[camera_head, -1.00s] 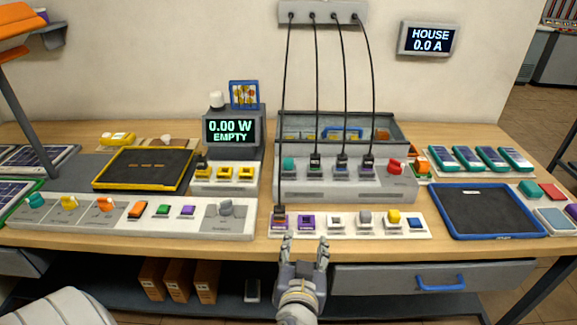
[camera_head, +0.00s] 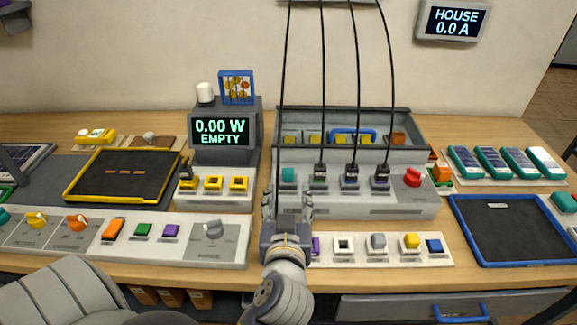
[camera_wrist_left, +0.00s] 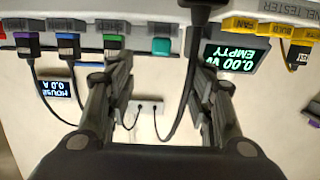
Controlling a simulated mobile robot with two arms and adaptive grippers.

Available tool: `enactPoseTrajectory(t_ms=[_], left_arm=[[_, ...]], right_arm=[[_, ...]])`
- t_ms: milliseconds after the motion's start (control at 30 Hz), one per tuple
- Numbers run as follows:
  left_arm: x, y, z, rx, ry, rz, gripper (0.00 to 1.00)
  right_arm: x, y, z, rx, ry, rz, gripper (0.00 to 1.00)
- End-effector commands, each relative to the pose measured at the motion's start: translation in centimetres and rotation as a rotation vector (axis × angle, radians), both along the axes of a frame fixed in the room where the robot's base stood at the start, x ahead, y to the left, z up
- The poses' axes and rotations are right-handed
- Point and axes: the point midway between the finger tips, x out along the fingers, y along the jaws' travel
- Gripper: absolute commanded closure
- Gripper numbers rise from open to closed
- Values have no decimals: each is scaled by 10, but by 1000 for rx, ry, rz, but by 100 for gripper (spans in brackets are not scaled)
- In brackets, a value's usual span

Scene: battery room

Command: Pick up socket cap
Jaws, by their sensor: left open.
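A small teal block (camera_head: 288,175), which looks like the socket cap, sits at the left end of the row on the grey socket panel (camera_head: 340,207). The left wrist view shows the teal block (camera_wrist_left: 160,46) upside down, between and beyond the fingers. My left gripper (camera_head: 288,200) is open and empty, just in front of the panel, with its fingertips short of the teal block. In the left wrist view the gripper (camera_wrist_left: 163,85) has its two fingers spread, and a black cable (camera_wrist_left: 189,95) runs through the gap in the picture. My right gripper does not show.
Green, blue (camera_head: 350,177) and purple (camera_head: 381,177) plugs with upright cables stand right of the teal block, then a red knob (camera_head: 412,176). The tester (camera_head: 222,135) stands at left. A low strip with small coloured parts (camera_head: 435,262) lies in front; my arm covers its left end.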

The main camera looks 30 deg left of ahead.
Motion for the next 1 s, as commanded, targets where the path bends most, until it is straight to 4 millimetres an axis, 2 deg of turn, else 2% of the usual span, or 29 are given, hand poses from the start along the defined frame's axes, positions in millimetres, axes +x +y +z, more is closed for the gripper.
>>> enactPoseTrajectory(t_ms=[200, 367, 700, 1000], left_arm=[[29, 18, -4, 4, -1, -1, 52], [38, 24, -7, 3, 1, 0, 52], [74, 47, -13, 3, 1, 0, 52], [78, 50, -16, 1, 1, 1, 52]], right_arm=[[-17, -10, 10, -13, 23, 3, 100], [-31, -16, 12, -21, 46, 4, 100], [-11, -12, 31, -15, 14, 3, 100], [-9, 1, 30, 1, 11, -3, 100]])
